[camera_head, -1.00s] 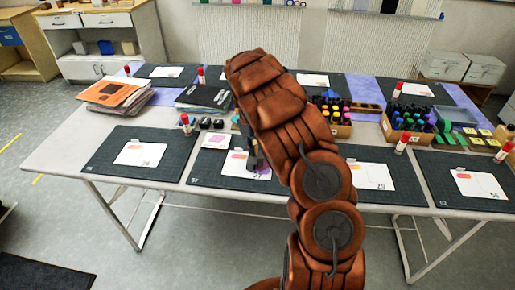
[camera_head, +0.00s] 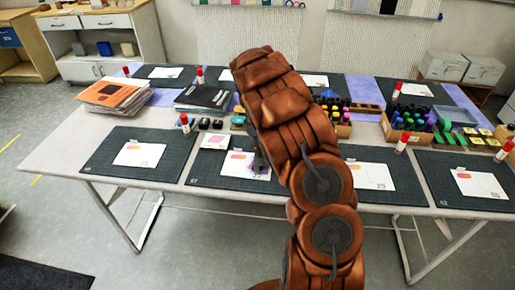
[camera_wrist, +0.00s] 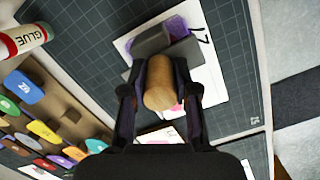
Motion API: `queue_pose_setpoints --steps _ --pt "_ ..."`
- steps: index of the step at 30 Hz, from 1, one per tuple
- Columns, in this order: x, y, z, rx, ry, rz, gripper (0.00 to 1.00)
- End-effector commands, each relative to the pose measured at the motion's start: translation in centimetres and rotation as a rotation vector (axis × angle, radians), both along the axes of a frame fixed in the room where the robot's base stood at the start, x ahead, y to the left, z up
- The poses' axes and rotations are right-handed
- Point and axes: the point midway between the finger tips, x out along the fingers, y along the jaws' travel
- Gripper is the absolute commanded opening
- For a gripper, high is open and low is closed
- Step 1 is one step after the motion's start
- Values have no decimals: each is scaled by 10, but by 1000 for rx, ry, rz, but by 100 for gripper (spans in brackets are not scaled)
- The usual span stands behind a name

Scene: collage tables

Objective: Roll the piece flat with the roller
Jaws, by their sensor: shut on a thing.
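My gripper (camera_wrist: 158,80) is shut on the wooden handle of the roller (camera_wrist: 160,88) in the wrist view. The roller's grey head (camera_wrist: 168,48) lies over a white card marked with a number (camera_wrist: 208,85). A purple piece (camera_wrist: 173,27) shows just beyond the grey head, partly covered by it; I cannot tell whether they touch. A pink patch on the card shows beside the handle. In the head view my gripper (camera_head: 257,163) is mostly hidden by my arm, over the front middle card (camera_head: 236,168); the roller is hard to make out there.
The card lies on a dark cutting mat (camera_head: 207,174). A glue stick (camera_wrist: 24,39) and a tray of coloured stamps or bottles (camera_wrist: 45,128) are at the left in the wrist view. A small card (camera_head: 215,142) and black items (camera_head: 211,124) lie behind the mat.

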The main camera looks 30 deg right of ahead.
Motion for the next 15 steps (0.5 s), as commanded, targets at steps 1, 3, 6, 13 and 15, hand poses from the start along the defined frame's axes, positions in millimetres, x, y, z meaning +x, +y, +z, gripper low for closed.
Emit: queue_pose_setpoints --steps 1,3,6,13,15 --pt "-3 -1 -2 3 4 -1 0" --pt "-5 -3 -2 2 5 1 0" --pt "-6 -4 -2 2 6 2 0" --pt "-6 -4 -2 2 5 1 0" --pt "-6 -4 0 1 5 1 0"
